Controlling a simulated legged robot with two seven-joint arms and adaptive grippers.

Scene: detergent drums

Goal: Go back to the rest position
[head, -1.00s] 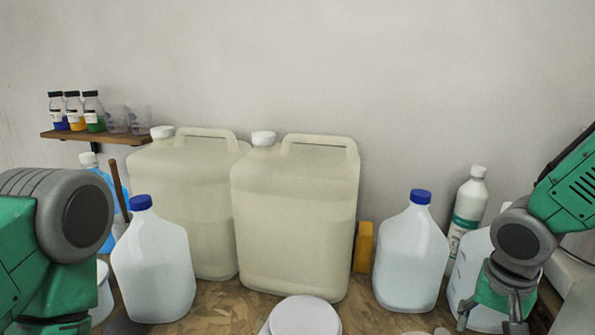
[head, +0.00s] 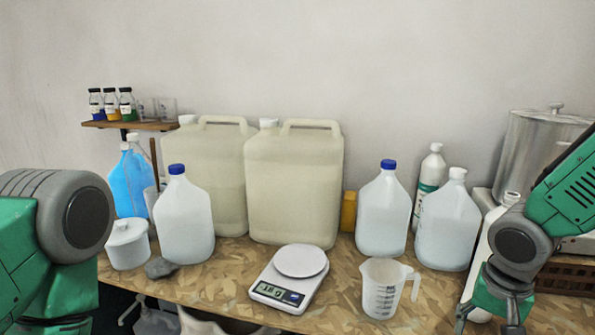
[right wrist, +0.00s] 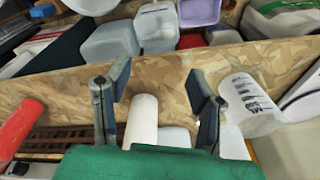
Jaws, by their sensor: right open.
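My right gripper (head: 488,322) is at the lower right of the head view, its two fingers apart and pointing down, partly cut off by the bottom edge. In the right wrist view the open fingers (right wrist: 158,88) have nothing clasped between them; a white bottle (right wrist: 143,118) shows beyond the gap. My left arm comes in at the left of the head view as a green and grey link. Its fingers are outside the picture.
The wood-chip table (head: 215,285) holds a digital scale (head: 290,277), a measuring jug (head: 385,288), two large drums (head: 293,190), blue-capped jugs (head: 382,215) and a white lidded pot (head: 127,245). A steel pot (head: 535,150) stands right. The table front between my arms has some bare room.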

